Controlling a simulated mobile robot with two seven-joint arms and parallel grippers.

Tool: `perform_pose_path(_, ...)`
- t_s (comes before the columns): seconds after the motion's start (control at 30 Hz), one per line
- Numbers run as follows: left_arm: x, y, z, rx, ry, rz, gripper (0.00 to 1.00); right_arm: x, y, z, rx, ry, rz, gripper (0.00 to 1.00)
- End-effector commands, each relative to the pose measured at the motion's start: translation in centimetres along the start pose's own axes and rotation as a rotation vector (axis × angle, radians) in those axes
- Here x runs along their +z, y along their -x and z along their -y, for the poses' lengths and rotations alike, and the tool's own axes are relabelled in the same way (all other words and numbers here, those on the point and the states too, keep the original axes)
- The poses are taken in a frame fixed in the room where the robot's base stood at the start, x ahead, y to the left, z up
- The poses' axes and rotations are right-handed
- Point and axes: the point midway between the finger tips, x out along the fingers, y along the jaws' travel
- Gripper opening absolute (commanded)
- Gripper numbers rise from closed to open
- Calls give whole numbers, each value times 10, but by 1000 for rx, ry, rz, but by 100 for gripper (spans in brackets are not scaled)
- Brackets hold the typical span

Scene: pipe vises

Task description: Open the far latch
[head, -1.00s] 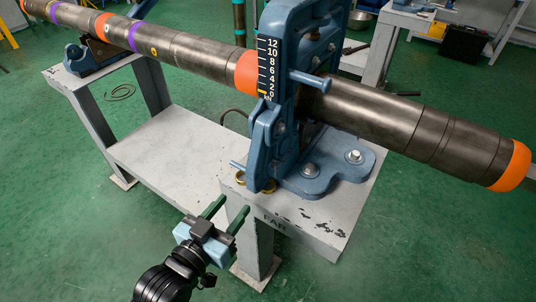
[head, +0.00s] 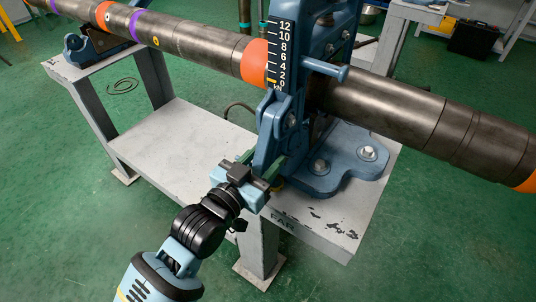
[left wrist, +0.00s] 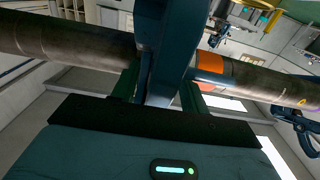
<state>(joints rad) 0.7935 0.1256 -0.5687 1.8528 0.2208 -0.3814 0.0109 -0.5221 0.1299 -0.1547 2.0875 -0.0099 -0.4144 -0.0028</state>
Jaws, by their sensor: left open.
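The blue far vise (head: 332,125) stands on a bench marked FAR and holds the long steel pipe (head: 400,110). Its latch lever (head: 266,143) hangs down on the vise's left side, beneath a black scale (head: 280,55) with a yellow mark near the low end. My left gripper (head: 262,163) is at the lever's lower end, its two green fingers open on either side of it. In the left wrist view the lever (left wrist: 165,65) rises between the open fingers (left wrist: 160,88); I cannot tell whether they touch it. My right gripper is not in view.
The bench top (head: 325,215) is clear at its front. A second blue support (head: 92,48) holds the pipe at the left. A horizontal blue bar (head: 325,70) sticks out of the vise above the gripper.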

Motion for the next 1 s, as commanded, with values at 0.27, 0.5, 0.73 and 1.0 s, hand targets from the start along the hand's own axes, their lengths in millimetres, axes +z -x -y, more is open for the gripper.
perform_pose_path(0.27,0,-16,0,0,-1,0,45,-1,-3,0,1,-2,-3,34)
perform_pose_path(0.5,0,-16,0,0,-1,0,41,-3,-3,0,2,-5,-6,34)
perform_pose_path(0.73,0,-16,0,0,0,0,10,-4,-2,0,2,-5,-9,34)
perform_pose_path(1.0,0,-15,0,0,0,0,0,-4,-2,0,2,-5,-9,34)
